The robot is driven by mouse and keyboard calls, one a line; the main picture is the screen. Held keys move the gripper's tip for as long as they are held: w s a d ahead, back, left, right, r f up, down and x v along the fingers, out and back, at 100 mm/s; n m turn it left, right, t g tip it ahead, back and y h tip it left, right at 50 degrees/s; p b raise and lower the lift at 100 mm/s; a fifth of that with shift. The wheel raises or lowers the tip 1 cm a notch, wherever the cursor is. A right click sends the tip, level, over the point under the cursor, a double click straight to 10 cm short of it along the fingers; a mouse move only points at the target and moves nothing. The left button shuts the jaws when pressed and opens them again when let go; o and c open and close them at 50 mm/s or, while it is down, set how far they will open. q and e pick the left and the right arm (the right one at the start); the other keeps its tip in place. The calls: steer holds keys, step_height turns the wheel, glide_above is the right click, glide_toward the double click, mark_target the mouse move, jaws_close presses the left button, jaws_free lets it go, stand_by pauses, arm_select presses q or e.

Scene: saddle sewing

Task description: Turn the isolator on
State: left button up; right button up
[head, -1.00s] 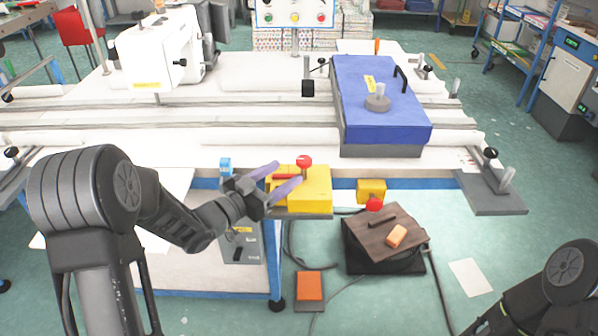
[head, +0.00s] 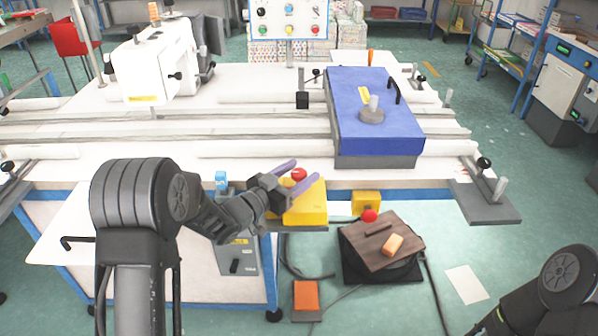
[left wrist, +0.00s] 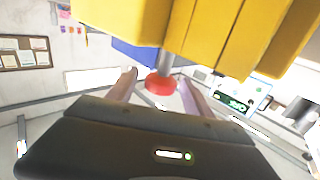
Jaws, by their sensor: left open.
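A yellow box (head: 311,209) sits at the table's front edge, with a red ball knob (head: 299,174) on a short stem. My left gripper (head: 301,175) is open at this knob, its pale purple fingers on either side of it. In the left wrist view, the knob (left wrist: 160,84) hangs on a grey stem between the two spread fingers, with the yellow box (left wrist: 205,28) above; contact cannot be told. A grey box (head: 237,258) with a dark handle is under the table, partly behind my left arm. Which part is the isolator is not clearly marked. My right gripper is out of view.
A smaller yellow box (head: 366,201) with a red button (head: 369,216) is right of the knob. A blue block (head: 375,115) and white sewing machine (head: 155,62) stand on the table. A brown-topped stool (head: 383,240) stands in front. A control panel (head: 289,17) is behind.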

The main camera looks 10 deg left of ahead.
arm_select(q)
jaws_close()
stand_by(0.7)
stand_by(0.3)
